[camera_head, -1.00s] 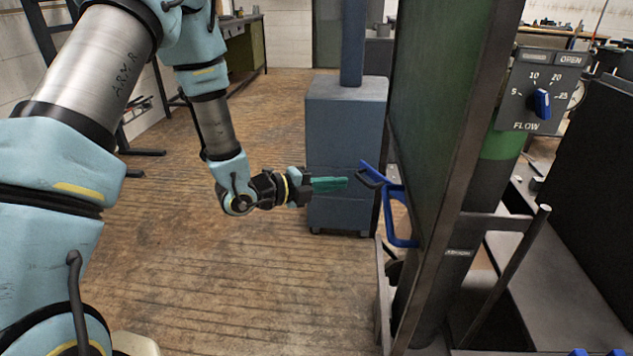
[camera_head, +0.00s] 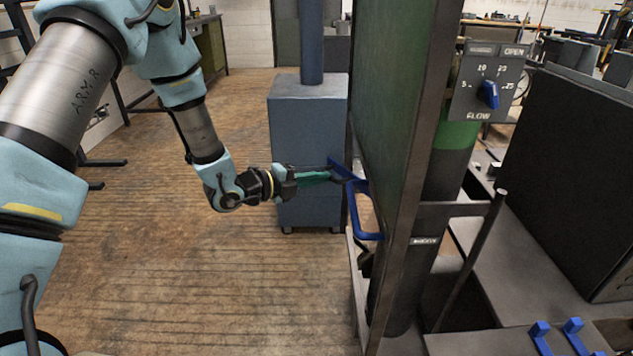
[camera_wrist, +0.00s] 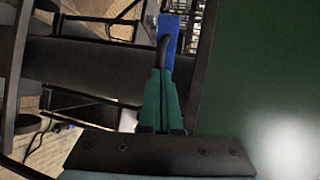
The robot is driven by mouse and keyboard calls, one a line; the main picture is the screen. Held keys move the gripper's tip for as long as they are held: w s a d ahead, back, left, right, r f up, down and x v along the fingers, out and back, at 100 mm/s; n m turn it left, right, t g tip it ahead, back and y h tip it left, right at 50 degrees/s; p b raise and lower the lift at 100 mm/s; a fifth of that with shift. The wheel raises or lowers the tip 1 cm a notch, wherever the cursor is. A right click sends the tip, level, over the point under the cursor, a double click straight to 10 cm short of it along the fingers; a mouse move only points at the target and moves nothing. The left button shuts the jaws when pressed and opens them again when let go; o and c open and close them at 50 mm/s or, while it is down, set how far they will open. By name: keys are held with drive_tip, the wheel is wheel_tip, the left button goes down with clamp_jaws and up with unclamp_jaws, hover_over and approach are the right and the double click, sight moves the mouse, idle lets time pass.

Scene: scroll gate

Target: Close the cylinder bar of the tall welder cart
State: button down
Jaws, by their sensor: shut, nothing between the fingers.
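The tall welder cart shows in the head view as an upright green panel (camera_head: 390,95) with a dark frame. Behind it stands a green-topped cylinder (camera_head: 443,165). A grey bar (camera_head: 458,209) crosses in front of the cylinder and meets a slanted rod.
A grey-blue cabinet (camera_head: 307,150) with a post stands behind my gripper. A dark box (camera_head: 575,180) and blue clips (camera_head: 558,332) are at the right.

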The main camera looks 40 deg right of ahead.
sight(336, 165)
drive_tip(key=d+m+g+y+b, duration=0.1)
drive_tip(key=d+g, duration=0.1)
drive_tip(key=d, duration=0.1)
drive_tip(key=d+m+g+y+b, duration=0.1)
drive_tip(key=d+m+g+b, duration=0.2)
drive_tip(key=d+m+g, duration=0.1)
drive_tip(key=d, duration=0.1)
drive_tip(key=shift+w+d+f+g+y, duration=0.2)
drive_tip(key=shift+w+d+g+y, duration=0.1)
drive_tip(key=shift+d+y, duration=0.1)
drive_tip(key=shift+s+d+r+b, duration=0.1)
drive_tip(key=shift+s+d+b, duration=0.1)
drive_tip(key=shift+d+b, duration=0.3)
drive_tip(key=shift+s+d+r+b, duration=0.15)
drive_tip(key=shift+d+b, duration=0.1)
drive_tip(key=shift+d, duration=0.3)
drive_tip(key=shift+s+d, duration=0.1)
drive_tip(key=shift+s, duration=0.05)
